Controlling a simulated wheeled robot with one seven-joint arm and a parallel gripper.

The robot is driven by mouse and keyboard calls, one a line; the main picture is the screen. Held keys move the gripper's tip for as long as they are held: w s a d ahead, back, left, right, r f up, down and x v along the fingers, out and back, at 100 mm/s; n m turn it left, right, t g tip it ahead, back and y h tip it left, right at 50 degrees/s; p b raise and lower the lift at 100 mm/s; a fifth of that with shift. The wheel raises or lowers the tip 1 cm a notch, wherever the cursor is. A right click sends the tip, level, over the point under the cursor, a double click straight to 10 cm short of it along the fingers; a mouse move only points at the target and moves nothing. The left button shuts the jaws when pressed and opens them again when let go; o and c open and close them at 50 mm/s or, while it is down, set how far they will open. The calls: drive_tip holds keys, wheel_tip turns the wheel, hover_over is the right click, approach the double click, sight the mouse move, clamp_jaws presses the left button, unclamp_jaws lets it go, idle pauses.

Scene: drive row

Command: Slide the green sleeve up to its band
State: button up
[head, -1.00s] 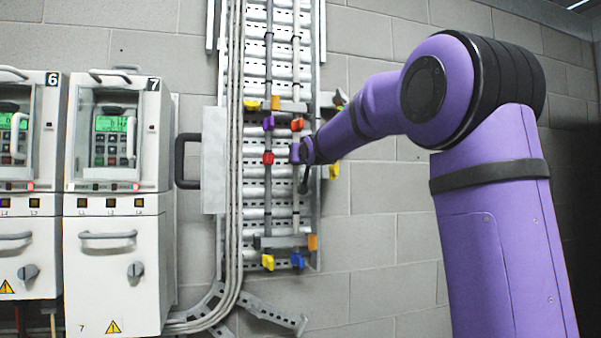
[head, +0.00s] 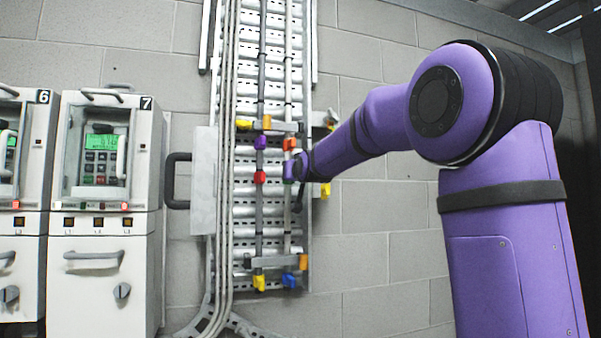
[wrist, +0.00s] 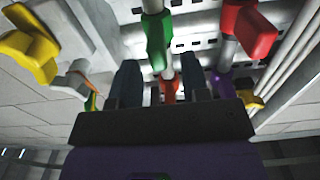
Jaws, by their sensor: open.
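The green sleeve (wrist: 158,40) sits around a pale rod in the wrist view, just beyond my fingertips and apart from them. My gripper (wrist: 160,72) is open, its two dark fingers either side of that rod's line, with nothing held. The wrist view appears upside down compared with the head view. I cannot make out the green sleeve's band in either view.
A red sleeve (head: 259,177) and a purple one (head: 261,142) are on the left rod. An orange-red sleeve (head: 290,144) sits above my gripper on its rod. Lower brackets carry yellow (head: 259,283) and blue (head: 289,280) pieces. Cables (head: 224,150) run at left.

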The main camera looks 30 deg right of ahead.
drive_tip(key=v, duration=0.8)
idle(0.4)
drive_tip(key=s+a+f+n+g+y, duration=0.1)
drive_tip(key=s+a+f+g, duration=0.3)
drive_tip(key=s+f, duration=0.5)
drive_tip(key=s+a+f+n+g+y, duration=0.1)
drive_tip(key=s+a+f+g, duration=0.3)
drive_tip(key=s+f, duration=0.6)
drive_tip(key=s+a+f+n+g+y, duration=0.1)
drive_tip(key=s+a+f+g+y, duration=0.2)
drive_tip(key=s+a+f, duration=0.4)
drive_tip(key=s+f+g, duration=0.1)
drive_tip(key=s+f, duration=0.2)
drive_tip(key=s, duration=0.5)
drive_tip(key=shift+a, duration=0.2)
